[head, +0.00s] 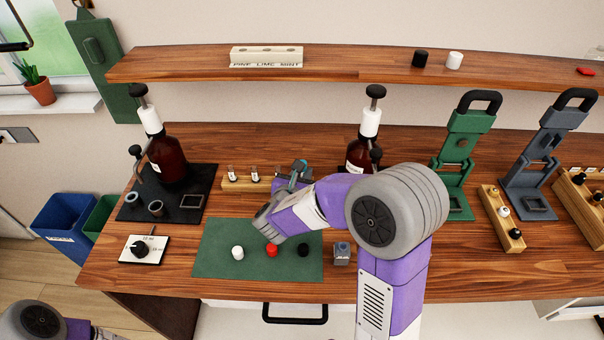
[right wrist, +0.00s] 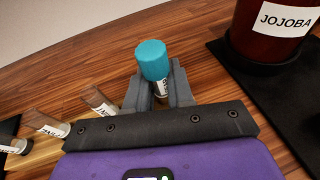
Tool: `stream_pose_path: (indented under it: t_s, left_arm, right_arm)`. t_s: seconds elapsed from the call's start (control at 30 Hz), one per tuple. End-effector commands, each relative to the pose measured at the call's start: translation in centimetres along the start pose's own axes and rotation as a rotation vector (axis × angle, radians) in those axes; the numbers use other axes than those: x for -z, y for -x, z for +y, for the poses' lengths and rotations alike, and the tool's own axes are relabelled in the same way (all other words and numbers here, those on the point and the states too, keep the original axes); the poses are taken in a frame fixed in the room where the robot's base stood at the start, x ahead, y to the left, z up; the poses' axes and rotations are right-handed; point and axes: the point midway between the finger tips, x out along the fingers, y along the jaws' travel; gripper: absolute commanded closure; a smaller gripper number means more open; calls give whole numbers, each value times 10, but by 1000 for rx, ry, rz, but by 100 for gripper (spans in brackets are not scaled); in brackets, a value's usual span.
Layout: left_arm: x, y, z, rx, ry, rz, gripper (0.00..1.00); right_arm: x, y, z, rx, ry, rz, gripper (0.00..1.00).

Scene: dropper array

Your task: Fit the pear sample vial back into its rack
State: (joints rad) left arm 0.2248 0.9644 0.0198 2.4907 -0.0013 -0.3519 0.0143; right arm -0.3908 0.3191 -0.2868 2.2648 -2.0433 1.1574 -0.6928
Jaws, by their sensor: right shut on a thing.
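My right gripper (head: 297,177) is shut on a vial with a teal cap (right wrist: 152,60), also seen in the right wrist view (right wrist: 154,92). The vial stands between the fingers with its cap above them; only part of its label shows, so the name cannot be read. The light wooden rack (head: 236,184) is at the back of the worktop, just left of the gripper, with several small labelled vials in it. Its right end is hidden by my gripper and arm. Whether the held vial touches the rack cannot be told. My left gripper is out of view.
A brown JOJOBA bottle (right wrist: 270,30) stands on a black mat right of the gripper. A green mat (head: 215,262) with white, red and black knobs lies in front. Another brown bottle (head: 168,160) stands at left. A wooden shelf (head: 350,66) runs above.

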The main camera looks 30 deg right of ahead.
Motion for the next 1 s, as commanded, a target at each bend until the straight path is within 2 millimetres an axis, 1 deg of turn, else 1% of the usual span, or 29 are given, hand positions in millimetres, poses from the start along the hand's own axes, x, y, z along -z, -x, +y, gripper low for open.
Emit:
stream_pose_path:
  t_s: [0.3, 0.47, 0.5, 0.67, 1.0]
  left_arm:
    - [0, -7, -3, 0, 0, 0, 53]
    - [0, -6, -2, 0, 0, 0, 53]
    - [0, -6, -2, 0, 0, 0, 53]
    - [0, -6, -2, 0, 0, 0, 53]
    - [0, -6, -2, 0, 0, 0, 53]
  right_arm:
    - [8, -2, 0, 0, 0, 0, 97]
    - [8, -2, 0, 0, 1, 2, 97]
    - [8, -2, 0, 0, 1, 3, 73]
    - [9, -2, -1, 3, 2, 5, 49]
    - [10, -3, -4, 10, 2, 8, 48]
